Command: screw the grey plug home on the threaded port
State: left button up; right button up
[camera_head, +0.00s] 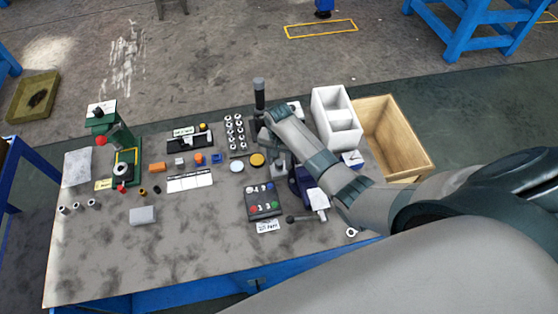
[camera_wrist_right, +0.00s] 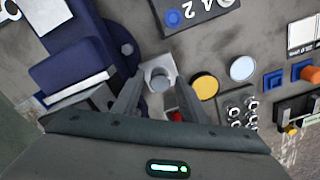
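A grey square block with a round grey cylinder top, which looks like the port with the plug (camera_wrist_right: 160,80), shows between my right fingers in the wrist view. In the head view the grey block (camera_head: 279,170) stands beside the blue vise, partly hidden by my arm. My right gripper (camera_wrist_right: 160,86) points down over it, its fingers apart on either side of the cylinder with a visible gap. I cannot tell how high above it the fingertips are, or how far the plug is threaded. In the head view the right gripper (camera_head: 272,147) is small and dark. My left gripper is not in view.
A blue vise (camera_head: 301,184) stands close by the block. A yellow disc (camera_head: 257,159), a pale disc (camera_head: 236,166) and a button panel (camera_head: 262,201) lie near. White bins (camera_head: 322,108) and a wooden crate (camera_head: 420,152) are at the right. The table's front left is mostly clear.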

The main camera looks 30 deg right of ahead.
jog(key=n, duration=0.5)
dwell(0.7)
grip_shut()
jog(key=m, duration=0.3)
jog(key=shift+m, duration=1.1)
jog(key=shift+m, duration=1)
jog(key=m, duration=0.3)
